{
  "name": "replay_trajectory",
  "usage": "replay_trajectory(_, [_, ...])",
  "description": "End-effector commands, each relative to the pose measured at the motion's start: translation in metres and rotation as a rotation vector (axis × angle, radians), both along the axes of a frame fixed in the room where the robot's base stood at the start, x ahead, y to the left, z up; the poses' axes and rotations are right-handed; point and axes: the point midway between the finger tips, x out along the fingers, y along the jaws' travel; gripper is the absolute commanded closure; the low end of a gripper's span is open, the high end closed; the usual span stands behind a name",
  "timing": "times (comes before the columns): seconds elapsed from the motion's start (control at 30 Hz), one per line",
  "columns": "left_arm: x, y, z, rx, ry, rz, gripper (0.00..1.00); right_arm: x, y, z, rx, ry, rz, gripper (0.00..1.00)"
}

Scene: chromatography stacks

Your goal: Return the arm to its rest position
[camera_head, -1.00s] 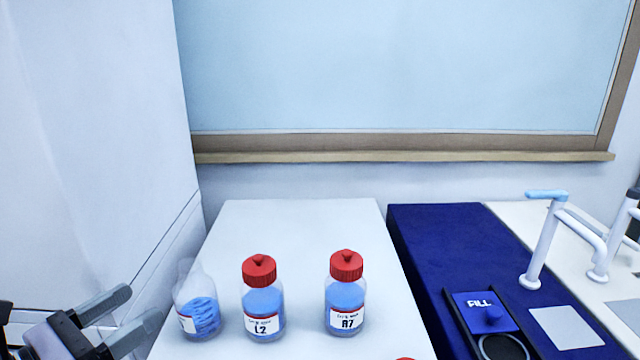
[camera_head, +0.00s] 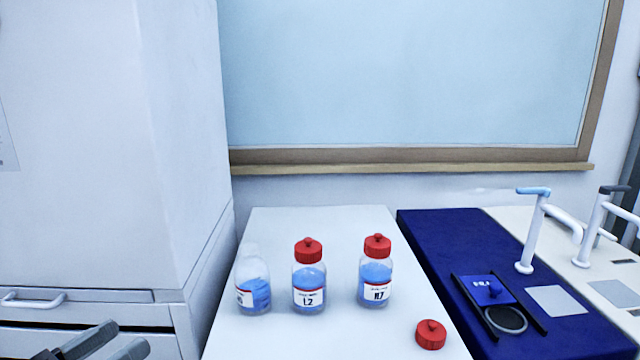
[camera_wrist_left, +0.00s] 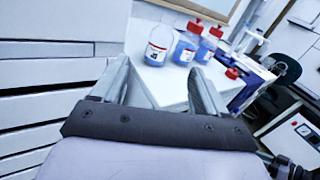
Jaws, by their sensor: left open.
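My left gripper (camera_head: 105,345) is at the lower left of the head view, open and empty. It is apart from the white table (camera_head: 250,345), left of the bottles. In the left wrist view its two fingers (camera_wrist_left: 158,88) are spread with nothing between them but the table behind. An uncapped bottle (camera_head: 253,290) with blue liquid stands at the left on the table. Beside it stand the red-capped L2 bottle (camera_head: 309,280) and another red-capped bottle (camera_head: 376,275). A loose red cap (camera_head: 430,334) lies near the table's front right. My right gripper is not in view.
A white cabinet (camera_head: 110,150) with a drawer handle (camera_head: 33,301) stands close behind the left gripper. A dark blue bench section (camera_head: 450,240) with a FILL station (camera_head: 487,290) is right of the table. White taps (camera_head: 531,235) stand farther right.

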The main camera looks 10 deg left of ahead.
Motion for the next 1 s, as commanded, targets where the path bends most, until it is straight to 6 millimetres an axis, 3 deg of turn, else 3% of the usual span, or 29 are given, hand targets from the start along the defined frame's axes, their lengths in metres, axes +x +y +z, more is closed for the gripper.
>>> replay_trajectory(0.1, [-0.004,0.026,-0.042,-0.425,0.161,0.159,0.26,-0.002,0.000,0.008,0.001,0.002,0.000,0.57])
replay_trajectory(0.27, [-0.018,0.035,-0.111,-1.056,0.353,0.367,0.26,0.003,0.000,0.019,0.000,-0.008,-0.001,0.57])
replay_trajectory(0.37, [-0.032,0.017,-0.164,-1.518,0.474,0.514,0.26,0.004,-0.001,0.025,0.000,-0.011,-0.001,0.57])
replay_trajectory(0.4, [-0.038,0.004,-0.185,-1.707,0.522,0.574,0.26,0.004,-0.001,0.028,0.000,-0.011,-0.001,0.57])
replay_trajectory(0.53, [-0.055,-0.054,-0.238,-2.246,0.658,0.754,0.26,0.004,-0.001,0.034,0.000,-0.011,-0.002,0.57])
replay_trajectory(0.6, [-0.062,-0.085,-0.255,-2.462,0.716,0.833,0.26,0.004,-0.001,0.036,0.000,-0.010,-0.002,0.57])
replay_trajectory(0.73, [-0.069,-0.124,-0.270,-2.701,0.784,0.931,0.26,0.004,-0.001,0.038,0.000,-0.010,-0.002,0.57])
replay_trajectory(0.83, [-0.071,-0.136,-0.274,-2.772,0.804,0.964,0.26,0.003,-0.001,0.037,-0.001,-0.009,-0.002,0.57])
replay_trajectory(1.0, [-0.071,-0.137,-0.275,-2.784,0.808,0.969,0.26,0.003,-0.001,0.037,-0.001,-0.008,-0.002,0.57])
